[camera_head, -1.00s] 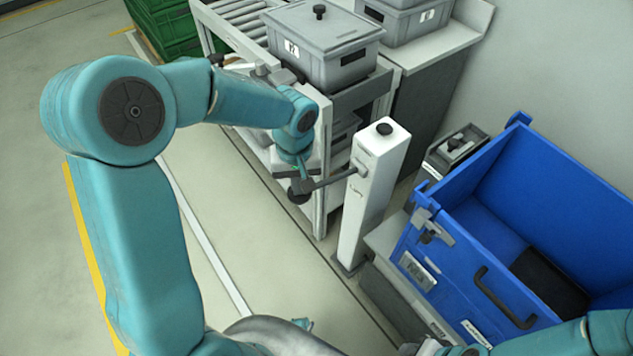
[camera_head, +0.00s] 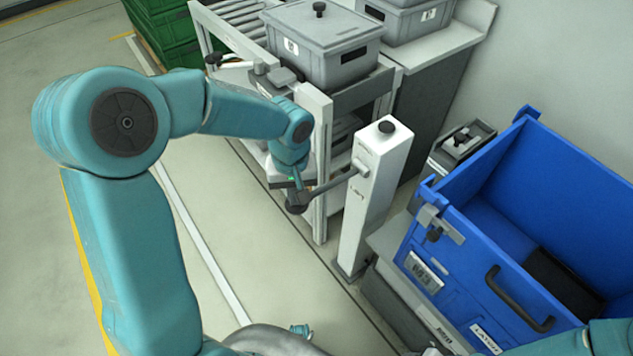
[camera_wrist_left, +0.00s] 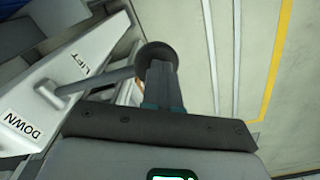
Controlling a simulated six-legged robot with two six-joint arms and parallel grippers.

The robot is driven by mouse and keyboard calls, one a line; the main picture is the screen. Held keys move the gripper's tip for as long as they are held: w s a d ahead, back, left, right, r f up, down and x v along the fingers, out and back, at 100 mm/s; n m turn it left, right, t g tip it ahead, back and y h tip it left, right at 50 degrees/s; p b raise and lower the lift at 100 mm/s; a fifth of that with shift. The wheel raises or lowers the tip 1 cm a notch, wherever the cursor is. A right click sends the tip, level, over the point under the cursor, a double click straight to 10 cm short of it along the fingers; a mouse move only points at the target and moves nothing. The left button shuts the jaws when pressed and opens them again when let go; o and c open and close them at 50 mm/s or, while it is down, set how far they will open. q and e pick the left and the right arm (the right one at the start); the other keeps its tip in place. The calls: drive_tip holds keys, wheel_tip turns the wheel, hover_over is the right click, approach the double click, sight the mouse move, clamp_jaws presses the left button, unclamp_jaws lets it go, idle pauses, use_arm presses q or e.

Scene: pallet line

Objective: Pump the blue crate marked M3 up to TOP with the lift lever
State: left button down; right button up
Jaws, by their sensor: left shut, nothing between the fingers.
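The blue crate (camera_head: 465,262) stands open-topped at the right in the head view, with a white label on its near side that is hard to read. The lift lever (camera_head: 335,183) slopes down and left from a white post (camera_head: 375,200) to a dark round knob. My left gripper (camera_head: 293,192) is shut at the knob with nothing between its fingers. In the left wrist view the shut fingers (camera_wrist_left: 160,82) lie against or over the knob (camera_wrist_left: 155,55); the exact contact is unclear. Only part of my right arm shows; its gripper is out of view.
A white panel (camera_wrist_left: 60,90) by the lever carries the words LIFT and DOWN. Grey lidded bins (camera_head: 322,48) stand on a roller conveyor frame behind the post. Green crates (camera_head: 165,30) are at the back left. The floor left of the post is open.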

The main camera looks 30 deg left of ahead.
use_arm(q)
drive_tip(key=shift+s+f+b, duration=0.15)
drive_tip(key=shift+f+b, duration=0.7)
drive_tip(key=shift+f, duration=0.1)
drive_tip(key=shift+f+b, duration=0.75)
drive_tip(key=shift+b, duration=0.05)
drive_tip(key=shift+f+b, duration=0.85)
drive_tip(key=shift+f, duration=0.1)
drive_tip(key=r+p, duration=0.5)
drive_tip(key=r, duration=0.2)
drive_tip(key=w+r+p, duration=0.1)
drive_tip(key=r+p, duration=0.2)
drive_tip(key=r, duration=0.1)
drive_tip(key=shift+d+p, duration=0.15)
drive_tip(key=shift+p, duration=0.15)
drive_tip(key=shift+f, duration=0.1)
